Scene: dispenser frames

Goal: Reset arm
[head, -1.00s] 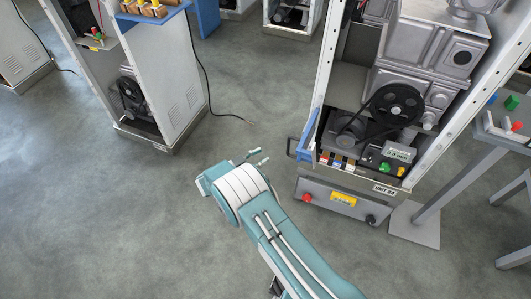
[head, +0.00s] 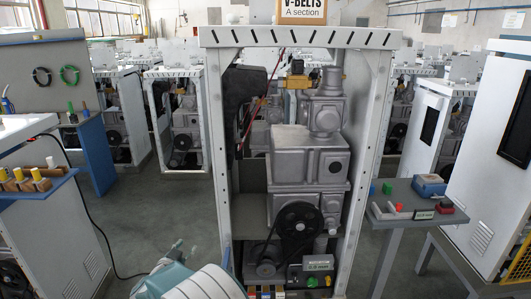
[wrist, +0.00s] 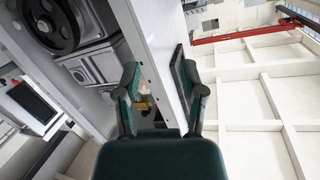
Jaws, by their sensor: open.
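My teal and white arm (head: 190,282) shows at the bottom of the head view, left of centre, in front of the machine frame (head: 213,150). In the wrist view my gripper (wrist: 159,84) has two dark green fingers spread apart. Nothing is held between them. Behind the fingers are a pale frame post (wrist: 158,60) and, at upper left, a black pulley (wrist: 48,22). In the head view the gripper is mostly cut off or hidden by the arm.
The frame holds grey gearboxes (head: 308,150) and a belt pulley (head: 297,226). A grey table (head: 400,205) with small coloured items stands at right. A blue shelf (head: 35,190) with yellow-topped blocks is at left. Clear floor (head: 165,205) lies left of the frame.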

